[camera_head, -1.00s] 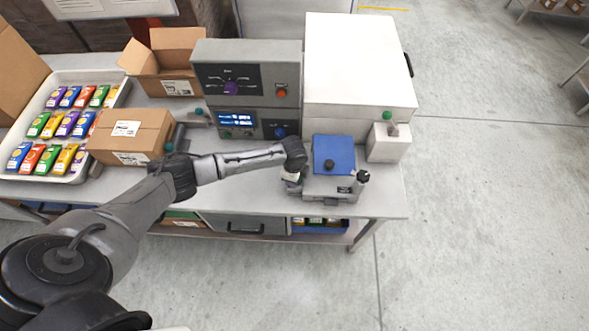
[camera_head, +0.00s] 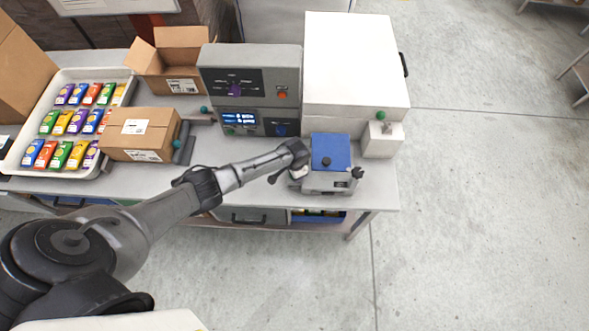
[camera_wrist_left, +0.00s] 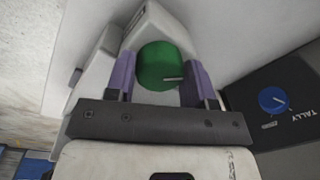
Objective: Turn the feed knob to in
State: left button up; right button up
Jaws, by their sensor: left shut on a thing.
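My left gripper (camera_wrist_left: 160,82) has its two purple fingers on either side of a round green knob (camera_wrist_left: 160,66) in the left wrist view, shut on it. The knob's pale pointer line points right in that view; no label for it is visible. It sits on a pale grey housing. In the head view my left gripper (camera_head: 297,173) is at the left side of a small grey machine with a blue lid (camera_head: 331,152), and the arm hides the knob. My right gripper is not in view.
A blue knob marked TALLY (camera_wrist_left: 273,99) is on a dark panel right of the gripper. A grey control cabinet (camera_head: 215,70) and a large white box (camera_head: 354,65) stand behind. A closed carton (camera_head: 118,142) and a tray of packets (camera_head: 50,168) are at left.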

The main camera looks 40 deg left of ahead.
pick_arm(q)
jog(key=shift+r+n, duration=0.1)
jog(key=shift+n, duration=0.5)
jog(key=shift+n+p, duration=0.3)
jog(key=shift+p, duration=0.05)
jog(key=o, duration=0.9)
jog(key=r, duration=1.3)
jog(key=shift+s+d+r+p, duration=0.1)
jog(key=shift+d+r+p, duration=0.25)
jog(key=shift+d, duration=0.05)
